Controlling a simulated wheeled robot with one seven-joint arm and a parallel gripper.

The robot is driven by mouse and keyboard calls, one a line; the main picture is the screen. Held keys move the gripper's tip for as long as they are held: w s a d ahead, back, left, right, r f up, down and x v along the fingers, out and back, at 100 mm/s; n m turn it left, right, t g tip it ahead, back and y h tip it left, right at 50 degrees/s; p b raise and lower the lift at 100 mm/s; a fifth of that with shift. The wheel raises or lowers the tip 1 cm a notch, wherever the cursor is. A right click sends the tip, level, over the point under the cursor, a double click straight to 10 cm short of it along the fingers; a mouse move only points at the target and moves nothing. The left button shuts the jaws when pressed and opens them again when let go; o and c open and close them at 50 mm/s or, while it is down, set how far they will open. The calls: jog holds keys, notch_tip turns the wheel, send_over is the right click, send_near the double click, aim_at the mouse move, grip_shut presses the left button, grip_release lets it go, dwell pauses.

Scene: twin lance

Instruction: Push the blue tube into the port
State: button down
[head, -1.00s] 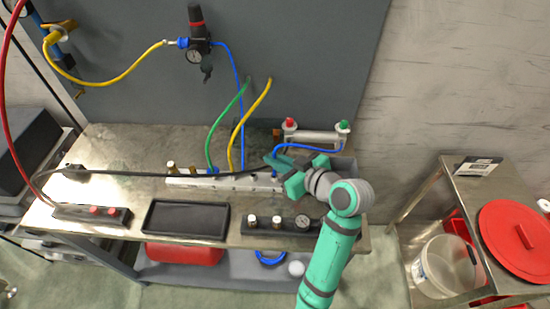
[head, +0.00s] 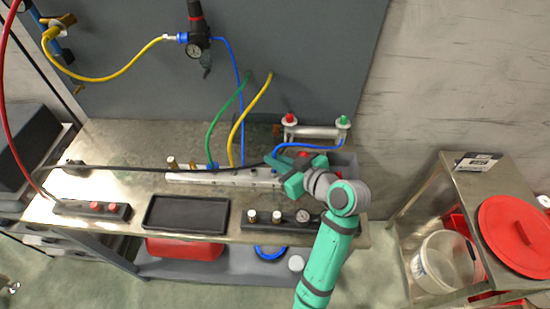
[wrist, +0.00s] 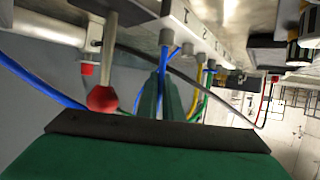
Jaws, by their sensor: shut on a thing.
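The blue tube (head: 308,147) runs from the green-capped end of a silver cylinder (head: 315,131) to my gripper (head: 281,173) in the head view. My gripper is shut on the tube near its end, over the right end of the white manifold (head: 215,177). In the wrist view, my green fingers (wrist: 163,110) are beside the manifold's numbered face (wrist: 190,28). A blue tube (wrist: 167,60) shows there at the grey port marked 1 (wrist: 167,37). I cannot tell whether its end is inside or only against the port. My fingers partly hide the tube.
Green (head: 220,115) and yellow (head: 246,110) tubes rise from the manifold. A black cable (head: 150,171) crosses above it. A red knob (wrist: 103,98) is close to my fingers.

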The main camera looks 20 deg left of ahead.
jog(key=c, duration=1.8)
grip_release()
jog(key=shift+f, duration=0.1)
jog(key=shift+c, duration=0.2)
jog(key=v, duration=1)
jog(key=shift+d, duration=0.35)
